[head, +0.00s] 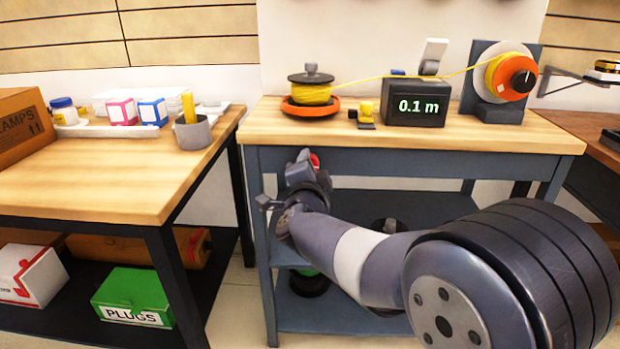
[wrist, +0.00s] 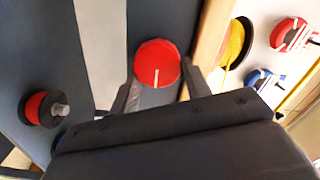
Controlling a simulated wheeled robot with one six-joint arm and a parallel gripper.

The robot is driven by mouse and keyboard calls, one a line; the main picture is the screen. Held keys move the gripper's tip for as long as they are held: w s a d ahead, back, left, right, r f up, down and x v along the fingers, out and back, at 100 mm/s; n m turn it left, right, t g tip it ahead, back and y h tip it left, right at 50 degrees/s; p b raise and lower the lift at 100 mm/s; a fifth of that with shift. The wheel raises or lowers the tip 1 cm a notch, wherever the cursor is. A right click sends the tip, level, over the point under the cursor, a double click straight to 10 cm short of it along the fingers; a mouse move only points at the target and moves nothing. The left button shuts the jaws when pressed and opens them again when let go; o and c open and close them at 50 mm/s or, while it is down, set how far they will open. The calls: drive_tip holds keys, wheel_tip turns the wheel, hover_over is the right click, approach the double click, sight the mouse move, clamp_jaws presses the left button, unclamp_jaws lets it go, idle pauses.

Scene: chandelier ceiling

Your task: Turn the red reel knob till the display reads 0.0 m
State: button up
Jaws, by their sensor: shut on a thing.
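The red reel knob (wrist: 157,58) has a white line on its face, and my gripper (wrist: 160,75) is shut on it, one finger on each side. In the head view a bit of the red knob (head: 315,161) shows beside my gripper (head: 304,172), at the front of the bench under its top; the rest is hidden. Yellow line runs from the spool (head: 311,90) at the left to the orange and yellow reel (head: 508,77) at the right.
The wooden bench top (head: 350,132) overhangs the knob. A small yellow fitting (head: 365,116) stands left of the display. A second table (head: 90,180) at the left holds a metal cup (head: 193,132) and boxes. A shelf lies below my arm.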

drive_tip(key=m+b, duration=0.2)
drive_tip(key=m, duration=0.1)
drive_tip(key=m+b, duration=0.1)
drive_tip(key=shift+f+m, duration=0.25)
drive_tip(key=shift+m, duration=0.15)
idle(0.4)
drive_tip(key=o, duration=1)
drive_tip(key=s+p, duration=0.2)
drive_tip(key=s, duration=0.8)
drive_tip(key=shift+s+a+p, duration=0.15)
drive_tip(key=shift+s+p, duration=0.15)
drive_tip(key=shift+s, duration=0.1)
